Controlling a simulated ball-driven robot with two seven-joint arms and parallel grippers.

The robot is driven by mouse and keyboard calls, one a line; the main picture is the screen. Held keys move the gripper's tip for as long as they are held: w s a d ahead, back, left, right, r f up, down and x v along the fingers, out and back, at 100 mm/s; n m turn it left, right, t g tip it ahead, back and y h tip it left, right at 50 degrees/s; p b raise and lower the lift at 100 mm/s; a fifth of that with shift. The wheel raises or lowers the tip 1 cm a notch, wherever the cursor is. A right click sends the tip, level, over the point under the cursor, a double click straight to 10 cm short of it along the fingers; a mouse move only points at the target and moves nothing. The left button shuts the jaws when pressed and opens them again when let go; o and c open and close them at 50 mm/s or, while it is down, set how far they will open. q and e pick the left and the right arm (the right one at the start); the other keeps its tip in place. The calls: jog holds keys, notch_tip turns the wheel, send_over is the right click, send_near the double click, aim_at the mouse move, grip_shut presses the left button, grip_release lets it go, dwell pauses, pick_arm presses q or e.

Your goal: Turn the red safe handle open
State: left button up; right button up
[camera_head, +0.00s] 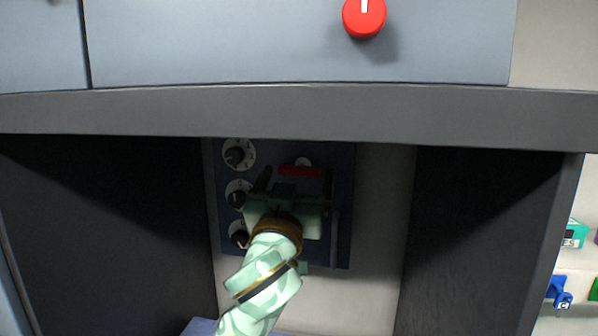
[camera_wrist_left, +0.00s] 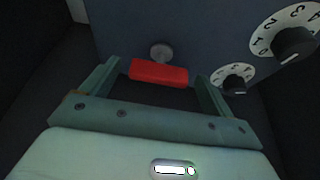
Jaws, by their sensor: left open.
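The safe (camera_head: 343,200) is a dark blue box in a shadowed recess under the counter. Its red handle (camera_head: 299,171) is a short bar lying about level, with a pale round hub just above it. In the left wrist view the red handle (camera_wrist_left: 158,73) lies between the fingertips, with the grey hub behind it. My left gripper (camera_head: 294,178) is open in front of the safe, one finger on each side of the handle. The left wrist view shows no clear contact between the fingers (camera_wrist_left: 158,75) and the bar. My right gripper is in neither view.
Several black dials with white numbered rings, one of them the top dial (camera_head: 238,154), line the safe's left side. The grey counter edge (camera_head: 300,112) runs close above. Dark side walls (camera_head: 480,230) flank the recess. A red knob (camera_head: 364,16) is on the panel above.

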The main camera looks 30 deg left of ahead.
pick_arm(q)
jog(key=shift+s+r, duration=0.1)
jog(key=shift+s, duration=0.05)
jog(key=c, duration=1)
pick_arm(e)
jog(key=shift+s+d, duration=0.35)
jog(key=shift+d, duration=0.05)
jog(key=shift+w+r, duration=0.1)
